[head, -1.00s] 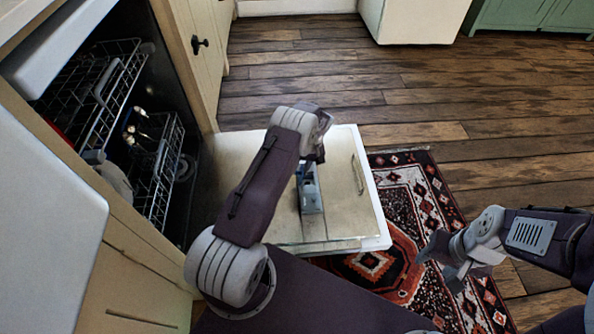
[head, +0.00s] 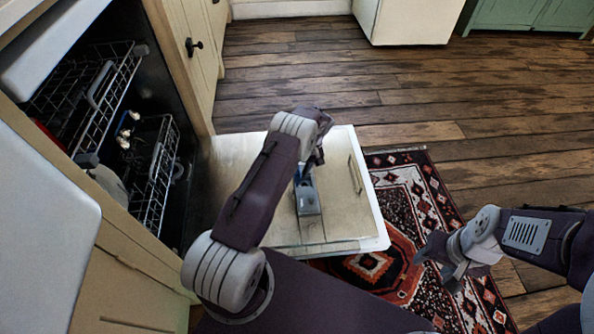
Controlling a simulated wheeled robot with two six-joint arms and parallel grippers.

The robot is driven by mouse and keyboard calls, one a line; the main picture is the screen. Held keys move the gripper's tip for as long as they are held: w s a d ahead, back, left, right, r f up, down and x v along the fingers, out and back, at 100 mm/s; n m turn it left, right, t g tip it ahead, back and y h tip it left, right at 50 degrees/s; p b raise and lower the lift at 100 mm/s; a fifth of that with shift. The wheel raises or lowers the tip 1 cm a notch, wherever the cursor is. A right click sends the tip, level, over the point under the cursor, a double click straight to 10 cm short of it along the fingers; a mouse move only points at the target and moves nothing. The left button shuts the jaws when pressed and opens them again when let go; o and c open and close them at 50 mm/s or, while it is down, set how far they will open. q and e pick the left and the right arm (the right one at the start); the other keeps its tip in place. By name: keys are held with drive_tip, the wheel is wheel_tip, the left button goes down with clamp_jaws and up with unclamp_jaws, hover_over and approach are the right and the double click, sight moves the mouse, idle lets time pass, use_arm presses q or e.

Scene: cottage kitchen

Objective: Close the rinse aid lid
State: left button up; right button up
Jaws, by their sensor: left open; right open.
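The dishwasher door (head: 345,220) is folded down flat. On its inner face sits a grey dispenser unit (head: 308,203) with a blue part at its far end. The rinse aid lid is too small and too covered by my arm to tell whether it is up or down. My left gripper (head: 314,160) is over the far end of the dispenser, largely hidden behind its own wrist, and open. I cannot tell whether it touches the dispenser. My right gripper (head: 445,268) is open and empty above the rug, right of the door.
The dishwasher's racks (head: 155,180) stand inside the cavity at left. A cream cabinet with a black knob (head: 195,46) is behind the door. A patterned rug (head: 410,215) lies right of the door, with open wooden floor (head: 400,95) beyond.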

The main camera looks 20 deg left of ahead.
use_arm(q)
drive_tip(key=p+v, duration=0.4)
drive_tip(key=v, duration=0.5)
drive_tip(key=shift+p, duration=0.3)
